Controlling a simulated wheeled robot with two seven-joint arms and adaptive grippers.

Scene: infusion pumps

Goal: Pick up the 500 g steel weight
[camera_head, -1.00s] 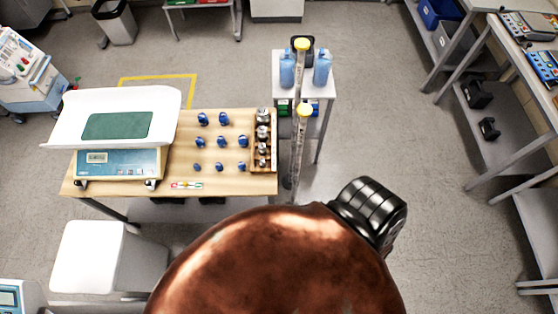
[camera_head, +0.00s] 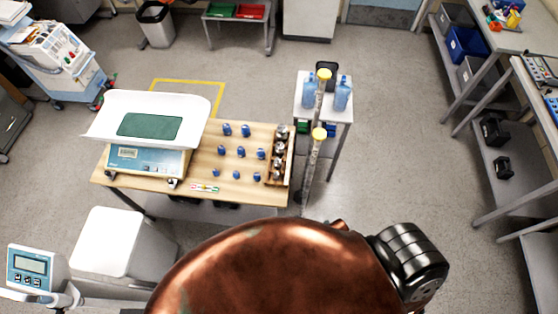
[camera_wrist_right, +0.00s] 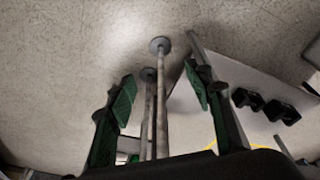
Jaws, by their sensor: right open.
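Several steel weights (camera_head: 279,148) stand in a wooden rack (camera_head: 289,158) at the right end of the wooden table (camera_head: 235,192). They are too small to tell which is the 500 g one. Several blue objects (camera_head: 239,152) stand in rows left of the rack. My right gripper (camera_wrist_right: 160,80) is open and shows only in the right wrist view, with green pads on its fingers. Two thin poles appear beyond its fingers, and no weight is visible there. My left gripper is in neither view.
A scale with a white tray (camera_head: 190,108) fills the table's left part. Poles with yellow caps (camera_head: 323,74) stand just right of the table, before a small stand with blue bottles (camera_head: 342,97). A white bin-like box (camera_head: 103,243) is at front left. Open floor lies to the right.

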